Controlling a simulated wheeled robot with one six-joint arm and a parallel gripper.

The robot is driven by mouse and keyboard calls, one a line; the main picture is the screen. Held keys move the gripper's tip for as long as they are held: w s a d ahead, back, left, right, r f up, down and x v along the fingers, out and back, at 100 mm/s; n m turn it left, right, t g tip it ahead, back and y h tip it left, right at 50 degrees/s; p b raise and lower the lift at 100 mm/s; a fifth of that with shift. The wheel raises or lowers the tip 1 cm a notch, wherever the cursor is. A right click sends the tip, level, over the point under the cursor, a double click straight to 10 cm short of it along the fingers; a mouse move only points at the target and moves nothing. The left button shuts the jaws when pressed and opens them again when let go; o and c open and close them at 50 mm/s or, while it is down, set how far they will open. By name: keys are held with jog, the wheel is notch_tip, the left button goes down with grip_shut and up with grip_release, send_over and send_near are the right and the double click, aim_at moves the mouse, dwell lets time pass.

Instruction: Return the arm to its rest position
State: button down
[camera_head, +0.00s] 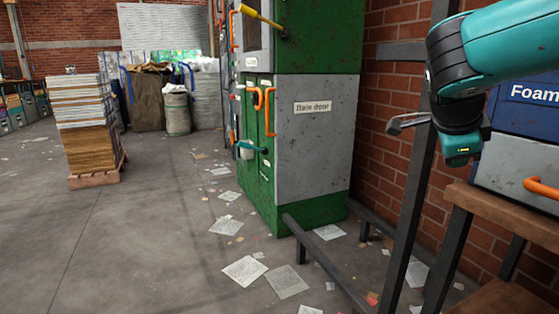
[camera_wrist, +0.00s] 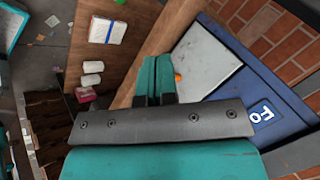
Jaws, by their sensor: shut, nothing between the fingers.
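My teal arm reaches in from the upper right of the head view, bent down at its dark wrist, in front of the brick wall. In the wrist view my gripper (camera_wrist: 158,68) shows as two teal fingers close together with nothing between them. In the head view the fingers are hard to make out around the wrist end.
The blue "Foam" box (camera_head: 528,108) stands close to my arm at the right, above a wooden bench (camera_head: 500,212). A dark post (camera_head: 417,180) stands left of it. A green-grey cabinet (camera_head: 316,150) is in the middle. Papers (camera_head: 244,270) litter the floor; the left floor is mostly open.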

jog(key=s+a+f+n+g+y, duration=0.2)
jog(key=s+a+f+n+y, duration=0.3)
jog(key=s+a+n, duration=0.6)
jog(key=s+a+f+n+g+y, duration=0.2)
jog(key=s+a+f+n+y, duration=0.45)
jog(key=s+n, duration=0.85)
notch_tip(320, 180, up, 33)
jog(key=a+n+h+p, duration=0.1)
jog(key=a+n+p, duration=0.1)
jog(key=p, duration=2.9)
jog(key=shift+w+n+g, duration=0.3)
jog(key=shift+n, duration=0.4)
jog(key=shift+f+h, duration=0.1)
jog(key=shift+h, duration=0.15)
